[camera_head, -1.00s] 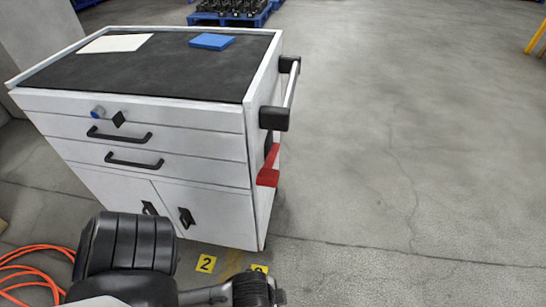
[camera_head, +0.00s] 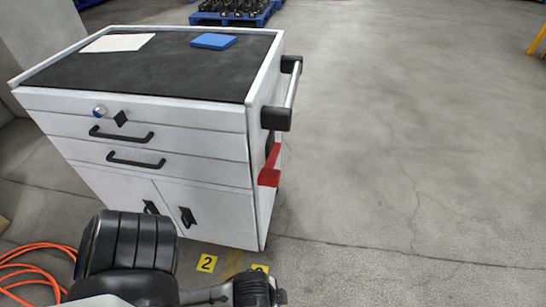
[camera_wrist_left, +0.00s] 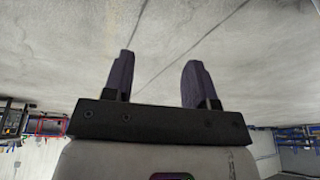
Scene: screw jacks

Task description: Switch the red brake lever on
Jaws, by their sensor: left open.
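The red brake lever (camera_head: 270,168) is on the right side of the white tool cart (camera_head: 215,172), below the cart's side push handle, in the head view. It slants down toward the front, with its lower end sticking out past the cart's side. My left arm shows at the bottom of the head view, in front of the cart, but its fingers are not visible there. In the left wrist view my left gripper (camera_wrist_left: 155,82) is open and empty, its two fingers apart against bare concrete. The lever does not show in the wrist view. My right gripper is not in view.
The push handle (camera_head: 290,95) juts from the cart's right side. A white sheet (camera_head: 118,42) and a blue pad (camera_head: 213,41) lie on top. An orange hose (camera_head: 35,262) is at lower left. Yellow number markers (camera_head: 206,263) lie before the cart. The floor at right is clear.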

